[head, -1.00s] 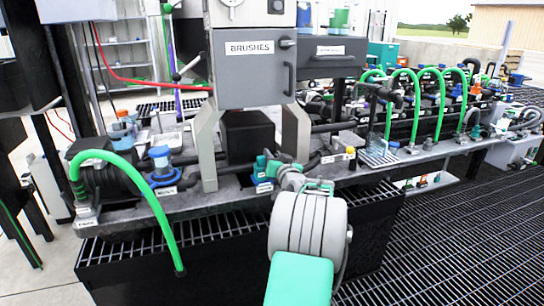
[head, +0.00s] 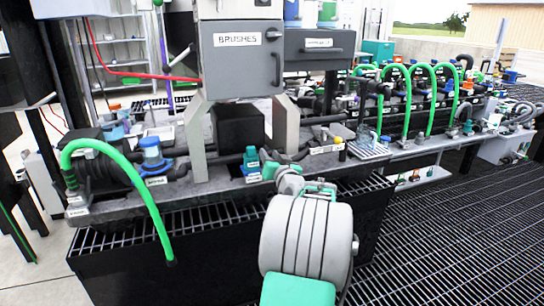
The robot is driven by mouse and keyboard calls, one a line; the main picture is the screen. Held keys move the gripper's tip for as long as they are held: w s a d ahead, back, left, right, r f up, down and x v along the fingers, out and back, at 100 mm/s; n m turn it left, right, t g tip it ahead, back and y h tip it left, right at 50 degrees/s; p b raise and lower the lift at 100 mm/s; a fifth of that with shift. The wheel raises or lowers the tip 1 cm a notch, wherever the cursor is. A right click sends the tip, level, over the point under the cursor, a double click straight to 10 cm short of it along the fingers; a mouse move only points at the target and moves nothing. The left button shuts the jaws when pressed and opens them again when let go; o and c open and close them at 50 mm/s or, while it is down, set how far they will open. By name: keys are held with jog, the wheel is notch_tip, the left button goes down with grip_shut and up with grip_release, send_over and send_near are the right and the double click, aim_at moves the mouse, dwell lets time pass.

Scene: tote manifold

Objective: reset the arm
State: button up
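My arm reaches up from the bottom middle of the head view, with a thick grey ribbed joint and teal covers. Its far end, with my gripper (head: 284,177), is small and lies at the front edge of the grey bench (head: 215,185). It is beside a teal-capped fitting (head: 251,159), just to that fitting's right. I cannot tell if they touch. The fingers are too small and partly hidden behind my own arm, so I cannot tell if they are open or hold anything.
A grey cabinet labelled BRUSHES (head: 240,62) stands above the bench behind my arm. A green hose (head: 130,172) arches over the front edge at left, and several green hoses (head: 432,95) stand at right. Dark floor grating (head: 445,235) at lower right is clear.

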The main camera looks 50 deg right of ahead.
jog(key=shift+a, duration=0.1)
jog(key=w+a+r+n+g+y+p, duration=0.15)
jog(key=w+a+r+y+p, duration=0.3)
jog(key=a, duration=0.45)
jog(key=w+a+r+n+g+y+p, duration=0.1)
jog(key=w+a+r+n+p, duration=0.15)
jog(key=a+r+p, duration=0.45)
jog(key=s+a+r+n+g+y+p, duration=0.2)
jog(key=a+p, duration=0.7)
jog(key=a, duration=0.7)
jog(key=s+a+r+n+g+y+p, duration=0.1)
jog(key=s+a+r+n+g+p, duration=0.1)
jog(key=s+a+p, duration=0.6)
jog(key=s+a+r+n+g+p, duration=0.1)
jog(key=s+a+r+g+p, duration=0.4)
jog(key=s+a, duration=0.5)
jog(key=s+p, duration=0.2)
jog(key=s, duration=0.1)
jog(key=shift+s+a+n+g+y+p, duration=0.2)
jog(key=shift+s+n+g+y+p, duration=0.1)
jog(key=shift+n+g+y+p, duration=0.1)
jog(key=shift+a+r, duration=0.1)
